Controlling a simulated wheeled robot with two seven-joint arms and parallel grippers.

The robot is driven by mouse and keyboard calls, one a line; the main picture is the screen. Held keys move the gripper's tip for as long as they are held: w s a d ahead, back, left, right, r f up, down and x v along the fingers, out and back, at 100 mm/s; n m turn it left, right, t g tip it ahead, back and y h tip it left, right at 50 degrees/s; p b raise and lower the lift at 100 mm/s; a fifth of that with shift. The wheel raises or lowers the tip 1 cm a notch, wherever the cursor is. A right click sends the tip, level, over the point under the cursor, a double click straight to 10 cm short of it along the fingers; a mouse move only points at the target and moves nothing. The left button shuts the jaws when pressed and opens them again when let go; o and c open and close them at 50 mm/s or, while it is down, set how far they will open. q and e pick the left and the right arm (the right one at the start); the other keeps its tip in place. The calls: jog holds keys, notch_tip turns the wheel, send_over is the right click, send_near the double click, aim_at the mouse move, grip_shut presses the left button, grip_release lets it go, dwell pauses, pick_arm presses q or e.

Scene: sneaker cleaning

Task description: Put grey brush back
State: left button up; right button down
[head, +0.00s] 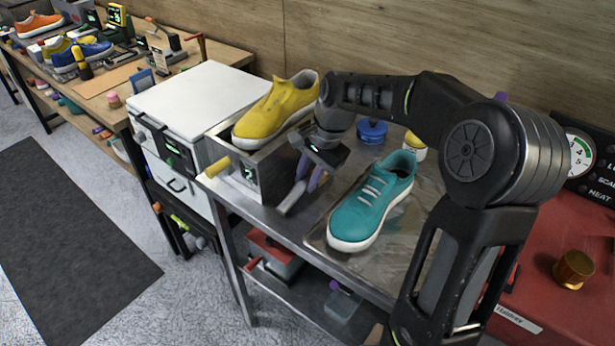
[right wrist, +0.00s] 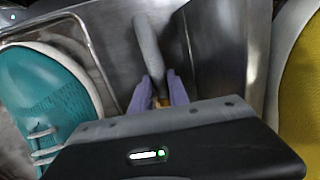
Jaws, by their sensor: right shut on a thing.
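The grey brush (head: 291,197) is between the purple fingers of my right gripper (head: 309,178), just above or on the metal table, between the teal sneaker and the metal box. In the right wrist view the brush (right wrist: 148,50) shows as a grey bar reaching away from the fingers (right wrist: 163,90), with a small orange-brown part between them. The gripper is shut on it. I cannot tell whether the brush touches the table. My left gripper is not in view.
A teal sneaker (head: 372,203) lies on a metal tray (head: 318,238) right of the gripper. A yellow sneaker (head: 276,108) sits on the metal box (head: 262,172) to the left. A blue round container (head: 372,131) stands behind. A red case (head: 560,235) is at far right.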

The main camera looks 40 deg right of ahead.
jog(key=shift+f, duration=0.1)
jog(key=c, duration=1.3)
grip_release()
jog(key=shift+o, duration=0.2)
jog(key=v, duration=1.2)
jog(key=shift+a, duration=0.1)
